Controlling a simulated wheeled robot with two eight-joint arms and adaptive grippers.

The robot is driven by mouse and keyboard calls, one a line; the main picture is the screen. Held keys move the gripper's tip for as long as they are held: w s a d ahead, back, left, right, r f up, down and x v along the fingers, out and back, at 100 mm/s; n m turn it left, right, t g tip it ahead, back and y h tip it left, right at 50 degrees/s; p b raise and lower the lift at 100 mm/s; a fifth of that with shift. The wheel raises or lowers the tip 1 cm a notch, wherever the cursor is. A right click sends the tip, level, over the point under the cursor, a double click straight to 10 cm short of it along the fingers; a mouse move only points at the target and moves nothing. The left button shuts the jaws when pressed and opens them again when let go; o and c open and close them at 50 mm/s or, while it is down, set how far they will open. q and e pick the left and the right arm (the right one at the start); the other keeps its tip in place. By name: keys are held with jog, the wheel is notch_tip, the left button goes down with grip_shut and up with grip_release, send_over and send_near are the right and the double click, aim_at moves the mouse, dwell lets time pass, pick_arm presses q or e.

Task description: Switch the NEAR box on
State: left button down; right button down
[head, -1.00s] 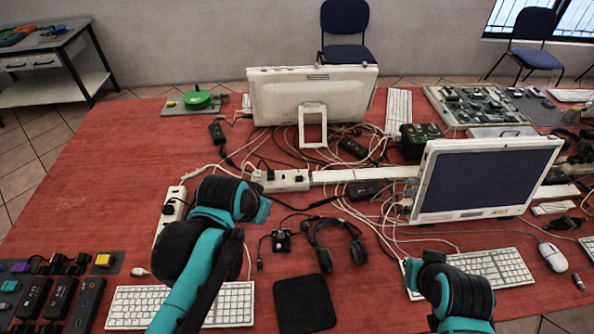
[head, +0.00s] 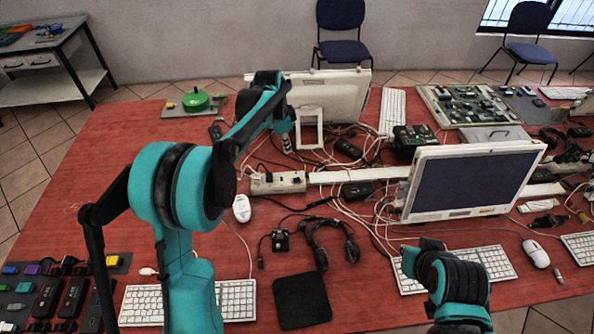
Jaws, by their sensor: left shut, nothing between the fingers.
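A white socket box (head: 278,183) with dark plugs and a dark switch-like part lies left of centre. No label on it can be read, so I cannot tell whether it is the NEAR box, or whether it is on. A second white socket strip, seen earlier farther left, is now hidden behind my left arm. My left gripper (head: 287,145) is shut and empty. It points down beside the left monitor's stand, above and behind the socket box in the picture, apparently apart from it. Only a bent part of my right arm shows at lower right; its gripper is out of view.
Loose cables (head: 345,205) tangle around the box and the monitors. The left monitor (head: 345,95) stands close to my left gripper; the right monitor (head: 475,182) stands farther right. A headset (head: 330,240), a white mouse (head: 241,208) and a black pad (head: 303,302) lie in front.

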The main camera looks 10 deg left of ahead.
aim_at(298, 179)
pick_arm(q)
jog(key=w+f+m+g+p, duration=0.1)
jog(key=w+f+m, duration=0.2)
jog(key=w+f, duration=0.2)
jog(key=shift+w+f+h+p, duration=0.3)
jog(key=shift+f+p, duration=0.1)
jog(key=shift+f, duration=0.3)
jog(key=shift+f, duration=0.1)
jog(key=f+b, duration=0.1)
jog(key=f, duration=0.3)
jog(key=d+f+b, duration=0.1)
jog(key=f, duration=0.4)
jog(key=d+f+b, duration=0.1)
jog(key=f, duration=0.3)
jog(key=shift+w+f, duration=0.3)
